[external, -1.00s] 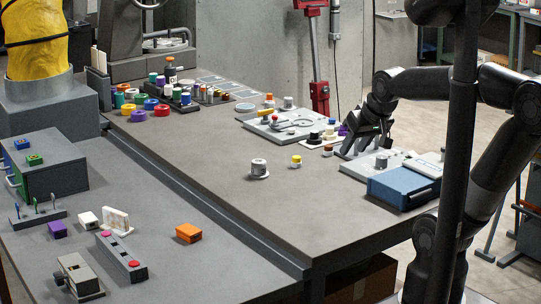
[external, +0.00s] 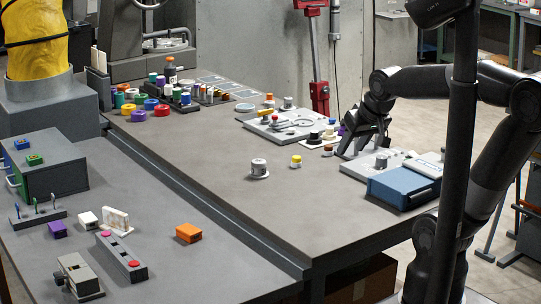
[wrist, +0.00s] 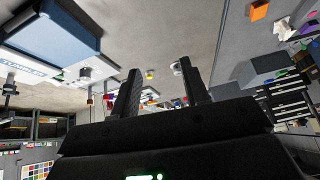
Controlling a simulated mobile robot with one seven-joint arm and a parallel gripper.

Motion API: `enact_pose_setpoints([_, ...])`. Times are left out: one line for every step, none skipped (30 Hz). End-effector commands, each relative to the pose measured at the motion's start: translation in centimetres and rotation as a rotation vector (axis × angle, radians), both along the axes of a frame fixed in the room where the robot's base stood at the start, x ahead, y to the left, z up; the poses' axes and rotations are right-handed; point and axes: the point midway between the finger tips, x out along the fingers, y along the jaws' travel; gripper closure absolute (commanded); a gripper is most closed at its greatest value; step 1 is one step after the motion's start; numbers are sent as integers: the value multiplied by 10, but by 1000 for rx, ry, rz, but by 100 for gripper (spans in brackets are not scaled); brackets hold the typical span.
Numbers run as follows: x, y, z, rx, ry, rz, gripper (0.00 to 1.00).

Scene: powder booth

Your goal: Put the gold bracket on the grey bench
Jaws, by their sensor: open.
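I cannot make out a gold bracket for certain. A small yellow piece (external: 265,112) lies on a pale tray at the back of the central table, too small to identify. My gripper (external: 365,152) is low over the right side of the central table, near small parts and a pale fixture plate. In the wrist view its two fingers (wrist: 160,67) are apart with nothing held between them. A grey bench (external: 140,235) fills the lower left, and the central table (external: 210,165) is also grey.
A blue box (external: 398,188) stands close to my gripper. A yellow-topped part (external: 296,161) and a grey cylinder (external: 259,168) stand mid-table. An orange block (external: 188,233) lies on the left bench, with clear room around it. Coloured rings (external: 150,104) crowd the back left.

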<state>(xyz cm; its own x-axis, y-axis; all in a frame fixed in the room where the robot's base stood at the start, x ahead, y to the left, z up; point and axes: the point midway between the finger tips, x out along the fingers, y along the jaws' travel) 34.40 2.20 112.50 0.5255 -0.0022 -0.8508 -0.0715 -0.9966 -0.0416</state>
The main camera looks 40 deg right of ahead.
Motion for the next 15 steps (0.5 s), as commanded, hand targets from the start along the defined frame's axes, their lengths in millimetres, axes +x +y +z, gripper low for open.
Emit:
enact_pose_setpoints([19,10,-3,16,-11,-16,58])
enact_pose_setpoints([30,16,-3,30,-23,-28,58])
enact_pose_setpoints([45,24,-4,50,-40,-44,58])
enact_pose_setpoints([55,31,-6,67,-51,-55,58])
enact_pose_setpoints([66,38,-7,85,-63,-65,58])
enact_pose_setpoints([79,47,-10,110,-76,-79,58])
enact_pose_setpoints([90,55,-11,130,-87,-88,58])
enact_pose_setpoints([100,63,-14,151,-96,-98,58])
enact_pose_setpoints([112,74,-17,182,-107,-108,58])
enact_pose_setpoints([122,82,-20,206,-115,-118,58])
enact_pose_setpoints([131,90,-23,231,-123,-126,58])
enact_pose_setpoints([142,102,-27,267,-132,-138,58])
enact_pose_setpoints([151,111,-30,295,-137,-146,58])
enact_pose_setpoints([159,120,-34,324,-142,-155,58])
enact_pose_setpoints([170,133,-39,365,-149,-167,58])
